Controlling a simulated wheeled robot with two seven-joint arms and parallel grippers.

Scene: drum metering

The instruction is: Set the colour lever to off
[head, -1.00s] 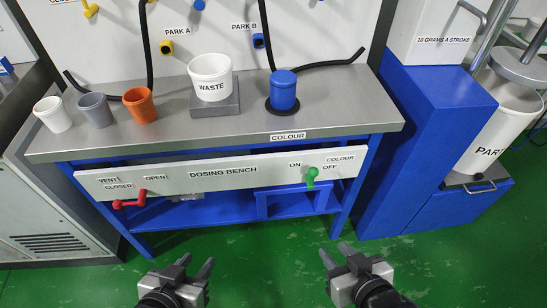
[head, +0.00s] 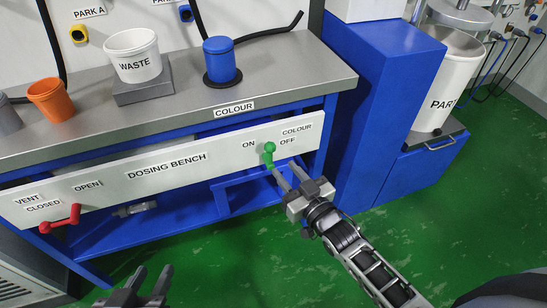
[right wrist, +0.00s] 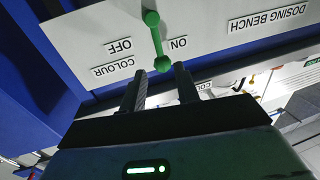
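The green colour lever (head: 269,156) is on the white front panel of the dosing bench, between the words ON and OFF. In the right wrist view the lever (right wrist: 156,40) appears upside down, with one rounded end between my fingertips. My right gripper (head: 283,168) is open, its fingers pointing at the panel right by the lever. The right wrist view shows a gap between the fingers (right wrist: 160,76); I cannot tell whether either touches the lever. My left gripper (head: 151,272) is open and empty, low in the head view, away from the bench.
A red vent lever (head: 62,219) is on the panel's left. A waste tub (head: 133,58), an orange cup (head: 52,100) and a blue lidded pot (head: 219,62) stand on the bench top. A blue cabinet (head: 375,100) is to the right. Green floor lies in front.

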